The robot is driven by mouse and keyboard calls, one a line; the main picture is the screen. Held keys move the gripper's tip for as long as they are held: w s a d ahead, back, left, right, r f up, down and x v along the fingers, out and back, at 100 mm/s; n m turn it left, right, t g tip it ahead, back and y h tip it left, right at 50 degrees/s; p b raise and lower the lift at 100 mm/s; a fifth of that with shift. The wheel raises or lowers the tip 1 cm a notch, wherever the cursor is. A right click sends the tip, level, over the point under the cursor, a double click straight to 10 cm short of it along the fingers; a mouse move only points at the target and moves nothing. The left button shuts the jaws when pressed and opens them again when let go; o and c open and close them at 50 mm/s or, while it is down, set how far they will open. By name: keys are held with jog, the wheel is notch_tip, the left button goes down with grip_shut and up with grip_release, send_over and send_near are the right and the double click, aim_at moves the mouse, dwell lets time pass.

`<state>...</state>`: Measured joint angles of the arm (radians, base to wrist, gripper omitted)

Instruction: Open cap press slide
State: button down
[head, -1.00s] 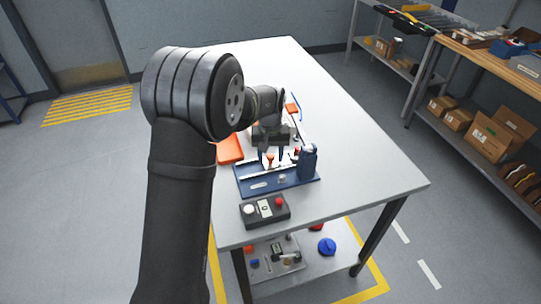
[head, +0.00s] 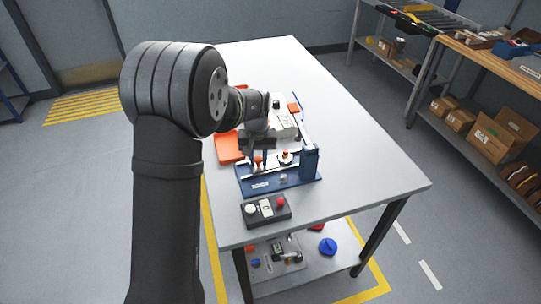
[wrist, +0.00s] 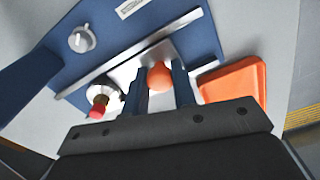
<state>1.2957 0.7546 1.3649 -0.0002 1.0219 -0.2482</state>
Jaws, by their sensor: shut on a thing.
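The cap press (head: 283,181) is a blue base with a blue upright block (head: 310,160) at its right end. A silver slide rail (wrist: 125,55) runs along it. An orange round knob (wrist: 160,77) sits on a metal plate at the rail, between the two fingers of my gripper (wrist: 158,88). My gripper (head: 258,155) is shut on this knob, over the left part of the press in the head view. A pale round part with a red top (head: 286,156) stands beside the gripper, toward the upright; it also shows in the wrist view (wrist: 101,97).
A dark control box (head: 266,210) with a white and a red button sits in front of the press. An orange tray (head: 229,148) lies to the left. A light-coloured device (head: 283,122) stands behind. The table's right side is clear.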

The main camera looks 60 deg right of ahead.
jog(key=w+a, duration=0.4)
jog(key=shift+w+a, duration=0.15)
jog(key=c, duration=1.2)
grip_release()
notch_tip(320, 180, up, 18)
jog(key=shift+f, duration=0.25)
jog(key=shift+f, duration=0.1)
